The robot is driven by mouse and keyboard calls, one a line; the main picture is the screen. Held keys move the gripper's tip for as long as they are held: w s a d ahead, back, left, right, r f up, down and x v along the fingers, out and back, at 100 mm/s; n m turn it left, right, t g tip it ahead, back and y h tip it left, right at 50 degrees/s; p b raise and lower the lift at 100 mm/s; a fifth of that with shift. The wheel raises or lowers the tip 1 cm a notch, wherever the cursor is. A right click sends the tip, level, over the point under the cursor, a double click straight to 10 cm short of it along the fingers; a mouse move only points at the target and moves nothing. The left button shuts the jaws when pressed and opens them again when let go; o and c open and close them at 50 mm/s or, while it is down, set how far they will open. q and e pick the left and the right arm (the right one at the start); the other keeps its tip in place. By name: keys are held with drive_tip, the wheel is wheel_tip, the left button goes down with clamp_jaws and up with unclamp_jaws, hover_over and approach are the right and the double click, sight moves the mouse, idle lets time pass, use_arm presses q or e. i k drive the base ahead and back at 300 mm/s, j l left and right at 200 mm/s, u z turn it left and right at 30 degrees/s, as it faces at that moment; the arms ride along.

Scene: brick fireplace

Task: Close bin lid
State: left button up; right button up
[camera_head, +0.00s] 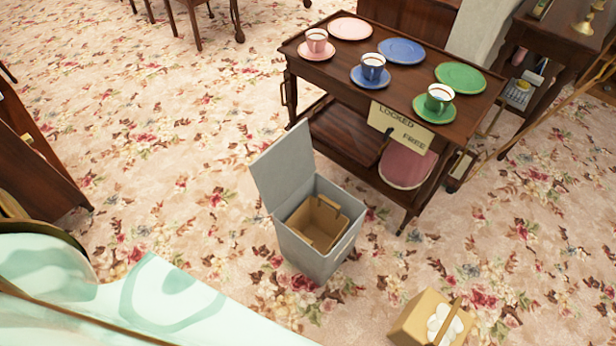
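A grey bin (316,254) stands on the floral carpet near the middle of the head view. Its grey lid (284,166) is open, standing up and leaning a little back along the left rear edge of the bin. Inside the bin is a tan box-like container (318,222) with a handle or raised edge. Neither of my grippers is in view, so their states do not show.
A dark wooden trolley (330,72) with cups and plates stands close behind the bin, a sign hanging on it. A tan basket with white items (420,318) sits at lower right. A pale green patterned surface (150,295) fills the lower left. Carpet left of the bin is clear.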

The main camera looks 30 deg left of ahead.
sight(283, 167)
drive_tip(key=j+z, duration=0.65)
drive_tip(key=k+j+z, duration=0.1)
drive_tip(key=z, duration=0.25)
drive_tip(key=k+j+z, duration=0.1)
drive_tip(key=j, duration=0.3)
drive_tip(key=k+j, duration=0.15)
drive_tip(key=j, duration=0.2)
drive_tip(key=k+j+z, duration=0.15)
drive_tip(key=j, duration=0.25)
drive_tip(key=k+j+z, duration=0.1)
drive_tip(key=j, duration=0.25)
drive_tip(key=k+j, duration=0.2)
drive_tip(key=j, duration=0.15)
drive_tip(key=k+j+z, duration=0.15)
drive_tip(key=j, duration=0.25)
drive_tip(key=k+j, duration=0.2)
drive_tip(key=j, duration=0.15)
drive_tip(key=k+j, duration=0.2)
drive_tip(key=j, duration=0.15)
drive_tip(key=k+j, duration=0.2)
drive_tip(key=i+l+z, duration=0.15)
drive_tip(key=l, duration=0.15)
